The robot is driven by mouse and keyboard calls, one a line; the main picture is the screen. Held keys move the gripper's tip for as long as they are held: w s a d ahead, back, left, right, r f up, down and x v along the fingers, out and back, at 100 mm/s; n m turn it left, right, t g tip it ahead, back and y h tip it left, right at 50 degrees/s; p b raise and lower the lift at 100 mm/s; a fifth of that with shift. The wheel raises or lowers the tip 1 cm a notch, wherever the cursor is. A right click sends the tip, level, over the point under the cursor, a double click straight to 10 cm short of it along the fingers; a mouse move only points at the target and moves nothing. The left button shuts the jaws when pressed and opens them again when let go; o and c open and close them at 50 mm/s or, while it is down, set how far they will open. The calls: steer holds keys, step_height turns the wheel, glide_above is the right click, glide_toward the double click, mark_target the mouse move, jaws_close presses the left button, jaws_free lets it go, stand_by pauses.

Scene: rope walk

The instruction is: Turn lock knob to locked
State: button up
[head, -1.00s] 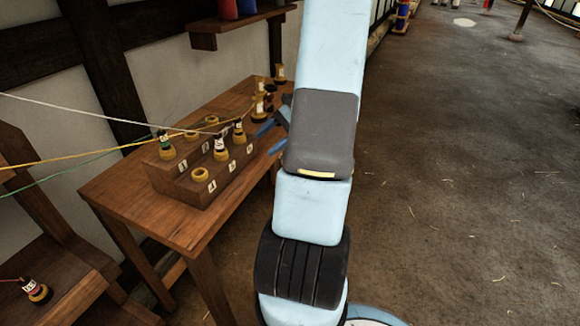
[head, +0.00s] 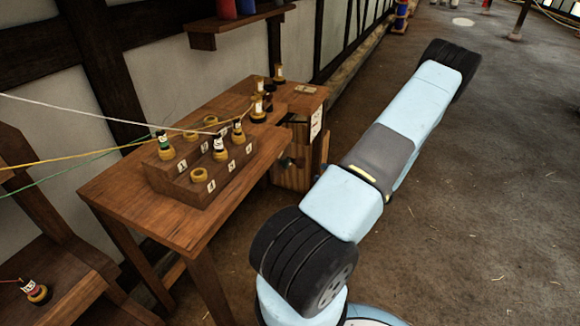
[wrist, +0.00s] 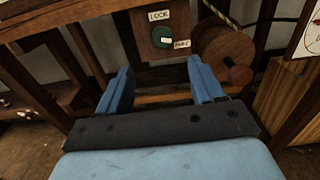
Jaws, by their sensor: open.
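The lock knob (wrist: 162,37) is a dark green round knob with a small white mark, on a wooden panel at the top middle of the wrist view. A LOCK label (wrist: 158,15) sits above it and a second label (wrist: 182,43), seemingly FREE, is at its lower right. The white mark appears to point towards that second label. My gripper (wrist: 163,84) has two blue fingers spread apart with nothing between them. The knob lies beyond the fingertips, apart from them. In the head view my arm hides the gripper.
A wooden wheel or reel (wrist: 220,52) with a rope is right of the knob. In the head view a wooden table (head: 130,200) carries a stepped rack (head: 205,190) with bobbins. A white sign (head: 316,123) stands at its far end. Open floor (head: 500,200) lies to the right.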

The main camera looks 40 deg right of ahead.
mark_target(289, 164)
steer(key=x, duration=1.3)
steer(key=shift+w+f, duration=0.15)
steer(key=shift+w, duration=0.1)
